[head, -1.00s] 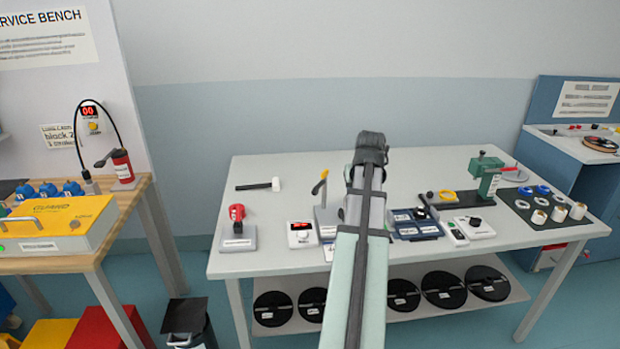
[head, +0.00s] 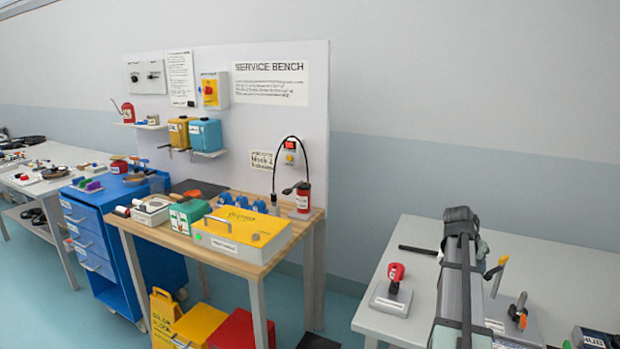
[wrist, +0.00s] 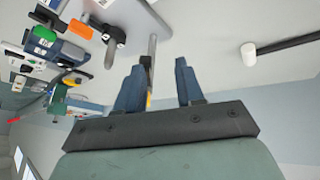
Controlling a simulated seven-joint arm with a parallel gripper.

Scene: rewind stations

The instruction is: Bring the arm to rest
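My arm (head: 461,275) reaches up from the bottom of the head view, over the white table (head: 585,265), and ends in a dark joint. My gripper's fingers cannot be made out in the head view. In the wrist view my gripper (wrist: 158,66) has its two blue-grey fingers apart, with nothing held between them. A grey post (wrist: 152,45) with some yellow on it shows behind the left finger. A mallet with a white head (wrist: 248,53) lies to the right of the fingers, apart from them.
A red-knobbed device (head: 396,272) stands left of my arm, and a yellow-handled lever (head: 497,275) close on its right. The wooden service bench (head: 285,245) bears a yellow box (head: 240,232). Floor shows between bench and white table.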

